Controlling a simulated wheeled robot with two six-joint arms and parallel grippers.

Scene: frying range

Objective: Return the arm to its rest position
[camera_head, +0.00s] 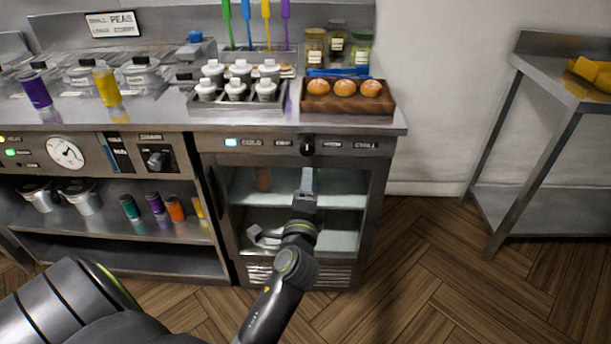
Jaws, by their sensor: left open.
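My left arm (275,300) comes in from the lower left and reaches forward to the cold cabinet. My left gripper (307,180) is open and looks empty. It is in front of the cabinet's glass front, just below the black knob (307,144) on the control panel. It is seen nearly edge-on, so the gap between its fingers is hard to see. I cannot tell whether it touches the cabinet. My right gripper is not in view.
The counter above holds a wooden tray (347,106) of buns, a rack of white-capped bottles (236,90) and spice jars (314,47). An open shelf (110,215) with cups and pots is at left. Wooden floor (440,270) is clear at right, before a steel table (540,195).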

